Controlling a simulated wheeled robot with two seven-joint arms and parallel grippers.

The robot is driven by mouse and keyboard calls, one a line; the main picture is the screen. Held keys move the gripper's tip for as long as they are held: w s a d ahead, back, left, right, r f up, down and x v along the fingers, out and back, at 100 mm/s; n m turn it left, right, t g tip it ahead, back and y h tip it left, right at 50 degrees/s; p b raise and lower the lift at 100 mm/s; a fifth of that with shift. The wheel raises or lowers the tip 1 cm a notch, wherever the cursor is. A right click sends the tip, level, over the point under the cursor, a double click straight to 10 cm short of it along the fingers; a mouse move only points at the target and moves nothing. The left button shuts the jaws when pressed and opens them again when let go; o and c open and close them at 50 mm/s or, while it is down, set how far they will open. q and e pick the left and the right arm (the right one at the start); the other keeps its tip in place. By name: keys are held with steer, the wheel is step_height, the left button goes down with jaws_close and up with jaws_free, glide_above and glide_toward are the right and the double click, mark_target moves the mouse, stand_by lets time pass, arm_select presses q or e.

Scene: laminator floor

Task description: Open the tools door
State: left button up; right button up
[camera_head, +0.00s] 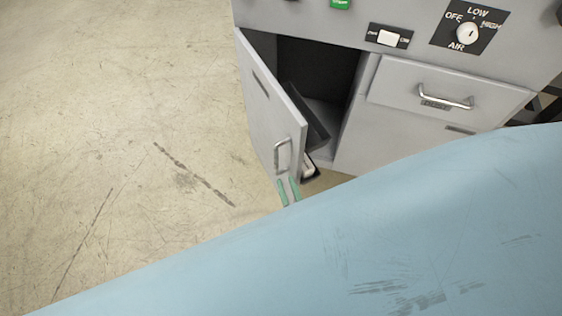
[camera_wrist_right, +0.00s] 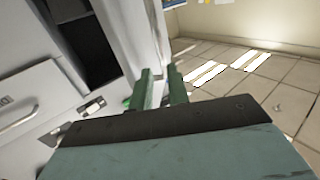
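The tools door (camera_head: 262,110) is the grey left-hand door of the cabinet. It stands swung outward, with a dark interior (camera_head: 318,70) showing behind it. Its metal bar handle (camera_head: 283,156) is on the outer face near the free edge. My right gripper (camera_head: 287,182) shows as two green fingers just below the handle. The fingers stand apart, also in the right wrist view (camera_wrist_right: 158,75), close to the open door (camera_wrist_right: 132,35). I cannot tell whether they touch the door or handle. My left gripper is not in view.
A drawer with a handle (camera_head: 446,101) is right of the opening. Above are a white switch (camera_head: 388,38) and an air knob (camera_head: 467,34). A dark flat item (camera_head: 306,115) leans inside the opening. Bare floor (camera_head: 110,130) lies to the left. A light-blue surface covers the lower foreground.

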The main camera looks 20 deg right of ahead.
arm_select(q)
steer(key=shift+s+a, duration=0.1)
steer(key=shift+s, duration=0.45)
arm_select(e)
steer(key=shift+s+a, duration=0.15)
steer(key=shift+s, duration=0.8)
steer(key=shift+s+a, duration=0.1)
steer(key=shift+s, duration=0.8)
